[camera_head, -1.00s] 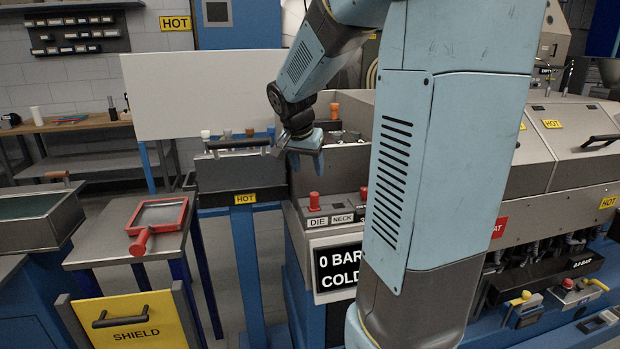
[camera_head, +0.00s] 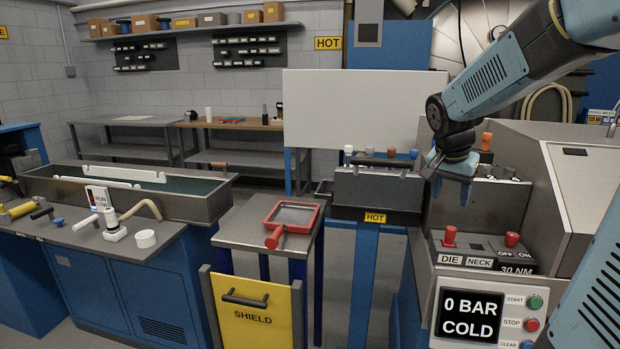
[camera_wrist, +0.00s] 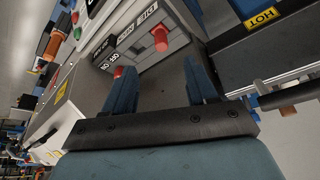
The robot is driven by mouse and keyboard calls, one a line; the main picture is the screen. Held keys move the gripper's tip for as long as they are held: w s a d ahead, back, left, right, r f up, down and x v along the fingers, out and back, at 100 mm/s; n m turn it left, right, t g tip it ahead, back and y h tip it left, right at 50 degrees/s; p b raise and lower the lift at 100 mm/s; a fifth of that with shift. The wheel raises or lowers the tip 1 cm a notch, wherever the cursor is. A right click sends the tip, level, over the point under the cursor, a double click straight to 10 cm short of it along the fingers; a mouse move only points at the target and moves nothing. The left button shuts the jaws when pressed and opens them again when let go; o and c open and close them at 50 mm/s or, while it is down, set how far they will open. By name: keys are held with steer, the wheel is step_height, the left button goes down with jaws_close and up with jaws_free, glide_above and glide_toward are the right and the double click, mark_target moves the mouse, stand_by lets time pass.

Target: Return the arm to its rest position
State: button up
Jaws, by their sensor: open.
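My gripper (camera_head: 450,180) hangs at the end of my raised arm, in the right half of the head view. It is in the air near the grey box with the HOT label (camera_head: 378,190), by the die panel. In the wrist view my gripper's two blue fingers (camera_wrist: 163,85) stand apart with nothing between them. Beyond them the wrist view shows the DIE and NECK panel with a red knob (camera_wrist: 160,39). The arm is bent and reaches in from the right edge.
A control panel (camera_head: 470,312) reads 0 BAR COLD. A red-framed screen (camera_head: 292,216) lies on a small table. A yellow SHIELD panel (camera_head: 252,320) stands in front. A long trough (camera_head: 130,190) and a blue bench are at left. A white board (camera_head: 365,108) stands behind.

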steer(key=s+a+r+n+t+y, duration=0.1)
steer(key=s+a+n, duration=0.3)
steer(key=s, duration=0.6)
steer(key=s+a+n+t+y, duration=0.1)
steer(key=s+a+n+y, duration=0.1)
steer(key=s+a+n, duration=0.3)
steer(key=s+a, duration=0.3)
steer(key=s, duration=0.2)
steer(key=shift+a+r, duration=0.15)
steer(key=shift+r, duration=0.2)
